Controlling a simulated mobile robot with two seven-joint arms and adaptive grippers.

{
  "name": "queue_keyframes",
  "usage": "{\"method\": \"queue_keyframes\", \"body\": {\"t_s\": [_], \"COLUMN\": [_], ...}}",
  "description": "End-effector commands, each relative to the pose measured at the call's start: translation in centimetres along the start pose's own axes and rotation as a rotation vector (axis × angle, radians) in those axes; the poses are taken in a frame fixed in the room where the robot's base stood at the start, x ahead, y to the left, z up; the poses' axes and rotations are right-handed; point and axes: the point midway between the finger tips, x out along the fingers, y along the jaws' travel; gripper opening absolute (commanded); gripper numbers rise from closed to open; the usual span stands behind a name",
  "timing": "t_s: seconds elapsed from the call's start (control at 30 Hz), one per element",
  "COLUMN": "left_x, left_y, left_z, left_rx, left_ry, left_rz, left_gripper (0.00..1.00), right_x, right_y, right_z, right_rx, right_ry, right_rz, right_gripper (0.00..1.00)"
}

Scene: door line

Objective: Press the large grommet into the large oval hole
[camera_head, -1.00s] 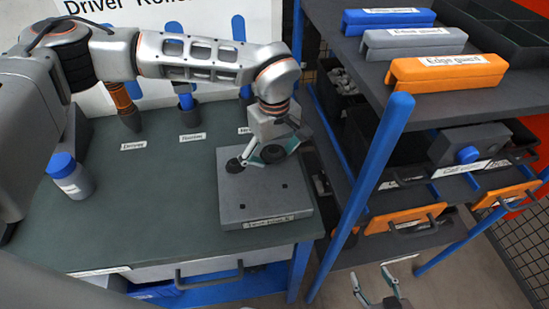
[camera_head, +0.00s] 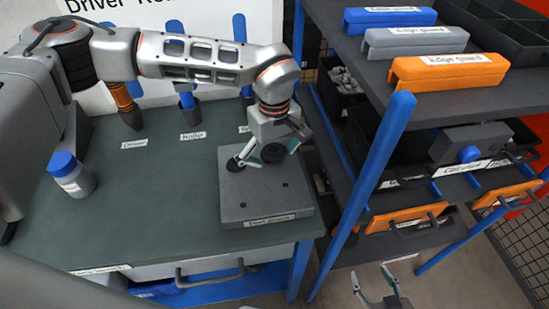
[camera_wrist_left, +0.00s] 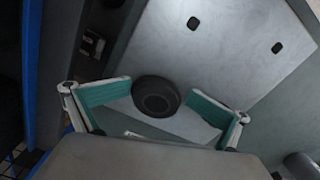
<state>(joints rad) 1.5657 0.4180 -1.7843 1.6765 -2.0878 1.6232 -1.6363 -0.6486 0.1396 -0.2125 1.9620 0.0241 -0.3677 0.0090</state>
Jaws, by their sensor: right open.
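The large grommet, a thick black ring (camera_wrist_left: 156,97), is at the far part of the grey block (camera_head: 262,198). It also shows in the head view (camera_head: 273,153). I cannot tell how deep it sits, and the oval hole under it is hidden. My left gripper (camera_head: 268,153) is low over the block, with its teal-padded fingers on either side of the grommet. In the left wrist view (camera_wrist_left: 159,92) narrow gaps appear between pads and ring. My right gripper (camera_head: 377,275) is open and empty, away from the block at the bottom of the head view.
Two small dark squares show on the block's near part. A blue-capped bottle (camera_head: 70,175) stands at the left of the bench (camera_head: 150,220). A blue post (camera_head: 370,180) and shelving rise close to the right.

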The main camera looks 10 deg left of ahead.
Motion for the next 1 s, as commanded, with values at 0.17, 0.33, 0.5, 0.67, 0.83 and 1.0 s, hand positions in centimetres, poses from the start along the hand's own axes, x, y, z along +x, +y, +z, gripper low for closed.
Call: {"method": "queue_keyframes", "body": {"t_s": [0.17, 0.33, 0.5, 0.67, 0.83, 1.0], "left_x": [-0.6, -2.9, -5.5, -7.2, -8.0, -8.1], "left_y": [0.1, 0.1, 0.0, 0.0, -0.1, -0.1], "left_z": [-0.1, -0.1, -0.1, 0.0, 0.0, 0.0], "left_rx": [0.000, 0.000, -0.001, 0.000, -0.001, -0.001], "left_ry": [0.003, 0.004, 0.003, 0.002, 0.000, 0.000], "left_rz": [0.003, 0.004, 0.003, 0.002, 0.000, 0.000], "left_gripper": [1.00, 1.00, 1.00, 1.00, 1.00, 1.00], "right_x": [0.0, 0.0, 0.0, 0.0, 0.0, 0.0], "right_y": [0.1, 0.1, 0.0, 0.0, 0.0, 0.0], "right_z": [0.1, 0.1, 0.0, 0.0, 0.0, 0.0], "right_rx": [-0.003, -0.001, -0.001, 0.000, 0.000, 0.000], "right_ry": [-0.002, -0.001, -0.001, 0.000, 0.000, 0.000], "right_rz": [0.001, 0.000, 0.000, 0.000, 0.000, 0.000], "right_gripper": [0.52, 0.52, 0.52, 0.52, 0.52, 0.52]}}
